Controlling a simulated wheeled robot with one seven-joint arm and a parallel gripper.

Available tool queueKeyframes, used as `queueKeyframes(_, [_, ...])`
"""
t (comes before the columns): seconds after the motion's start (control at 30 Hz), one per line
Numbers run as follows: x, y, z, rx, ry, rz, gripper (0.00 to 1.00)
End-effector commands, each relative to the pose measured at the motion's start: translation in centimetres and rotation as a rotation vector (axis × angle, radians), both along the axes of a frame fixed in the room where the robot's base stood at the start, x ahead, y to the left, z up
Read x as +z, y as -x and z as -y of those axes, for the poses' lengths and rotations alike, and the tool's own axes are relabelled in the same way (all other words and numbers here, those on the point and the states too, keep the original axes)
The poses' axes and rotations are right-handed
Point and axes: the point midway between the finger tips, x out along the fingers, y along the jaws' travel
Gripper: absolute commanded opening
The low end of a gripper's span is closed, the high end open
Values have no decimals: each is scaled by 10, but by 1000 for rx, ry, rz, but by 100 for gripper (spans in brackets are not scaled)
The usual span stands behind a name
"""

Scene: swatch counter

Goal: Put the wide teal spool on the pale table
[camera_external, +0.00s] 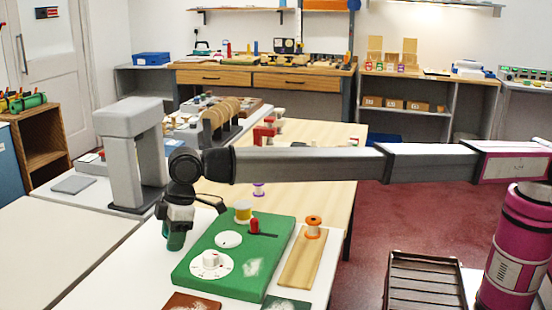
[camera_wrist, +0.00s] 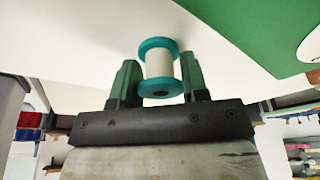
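The teal spool (camera_wrist: 160,67), with teal flanges and a white winding, sits between the two fingers of my gripper (camera_wrist: 162,82) in the wrist view. In the external view my gripper (camera_external: 176,240) points down over the white counter, just left of the green board; the spool is hidden there. I cannot tell if the spool touches the counter. A pale cream table (camera_external: 50,255) is at the left. A light wood table (camera_external: 325,185) stands behind the counter.
The green board (camera_external: 205,272) holds a white dial, a red knob and a yellow spool. An orange spool (camera_external: 313,226) stands on a wooden strip to its right. A grey post (camera_external: 122,165) stands behind left. A dark slatted rack (camera_external: 425,280) is at front right.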

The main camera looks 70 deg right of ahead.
Motion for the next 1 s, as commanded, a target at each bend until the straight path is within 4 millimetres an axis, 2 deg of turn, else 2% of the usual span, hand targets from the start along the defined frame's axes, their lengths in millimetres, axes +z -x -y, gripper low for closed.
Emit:
queueKeyframes(0.07, [0,0,0,0,0,0,19])
queueKeyframes(0.1, [0,0,0,0,0,0,15])
queueKeyframes(0.37, [3,0,0,0,0,0,15])
queueKeyframes(0.47, [12,0,0,0,-1,1,15])
queueKeyframes(0.63, [44,-1,0,0,-1,1,15])
queueKeyframes(0.7, [52,19,-7,2,-1,0,15])
queueKeyframes(1.0, [89,74,-33,2,-1,0,15])
